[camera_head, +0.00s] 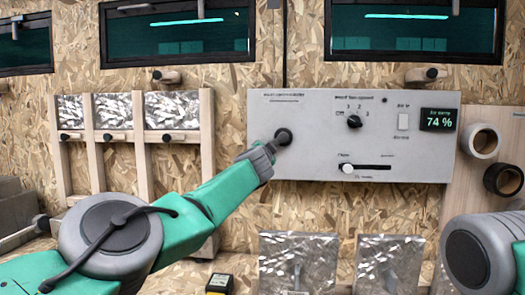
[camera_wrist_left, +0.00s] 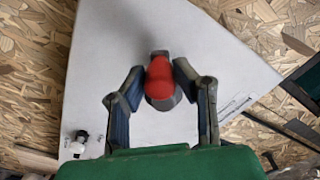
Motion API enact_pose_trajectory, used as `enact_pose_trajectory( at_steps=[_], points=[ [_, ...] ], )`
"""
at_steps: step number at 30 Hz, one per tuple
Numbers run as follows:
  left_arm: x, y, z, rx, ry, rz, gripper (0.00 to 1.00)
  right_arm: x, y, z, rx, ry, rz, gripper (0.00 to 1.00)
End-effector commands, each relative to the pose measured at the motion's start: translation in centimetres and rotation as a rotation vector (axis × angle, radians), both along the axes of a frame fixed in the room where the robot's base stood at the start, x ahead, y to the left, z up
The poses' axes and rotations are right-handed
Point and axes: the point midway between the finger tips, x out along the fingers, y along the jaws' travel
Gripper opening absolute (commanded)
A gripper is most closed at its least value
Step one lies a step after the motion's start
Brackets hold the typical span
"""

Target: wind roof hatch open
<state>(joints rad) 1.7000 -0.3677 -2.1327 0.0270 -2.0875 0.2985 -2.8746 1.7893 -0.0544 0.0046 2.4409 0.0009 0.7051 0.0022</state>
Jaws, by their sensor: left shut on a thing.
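A pale control panel (camera_head: 225,150) is fixed to the chipboard wall in the head view; it also shows in the left wrist view (camera_wrist_left: 110,50). A round dark hub (camera_head: 283,136) sits at its left side. My left gripper (camera_head: 268,151) reaches this hub from the lower left. In the left wrist view, my left gripper (camera_wrist_left: 160,70) has its fingers on both sides of a red knob (camera_wrist_left: 161,76) with a grey part below it, and is shut on it. The panel's display (camera_head: 439,119) reads 74 %. My right gripper is out of view; part of my right arm shows at the lower right.
The panel also has a black rotary selector (camera_head: 354,121), a white switch (camera_head: 403,121) and a slider (camera_head: 348,168). Dark windows (camera_head: 178,40) line the top. Two tape rolls (camera_head: 481,140) (camera_head: 503,179) hang at right.

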Motion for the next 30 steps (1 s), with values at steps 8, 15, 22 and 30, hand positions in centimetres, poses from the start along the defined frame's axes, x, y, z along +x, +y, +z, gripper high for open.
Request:
enact_pose_trajectory(
  at_steps=[8, 15, 22, 30],
  points=[
    [0.0, 0.0, 1.4, 0.123, -0.017, 0.004, 0.0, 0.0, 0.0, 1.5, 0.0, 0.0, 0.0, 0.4],
    [0.0, -0.1, 1.5, 0.161, -0.021, 0.003, 0.0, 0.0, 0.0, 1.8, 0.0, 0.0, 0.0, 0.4],
    [0.0, -0.2, 1.4, 0.164, -0.02, 0.001, 0.0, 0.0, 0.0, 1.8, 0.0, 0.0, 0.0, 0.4],
    [0.0, -0.3, 1.3, 0.163, -0.019, 0.0, 0.45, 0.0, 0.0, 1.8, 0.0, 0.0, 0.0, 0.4]
  ],
)
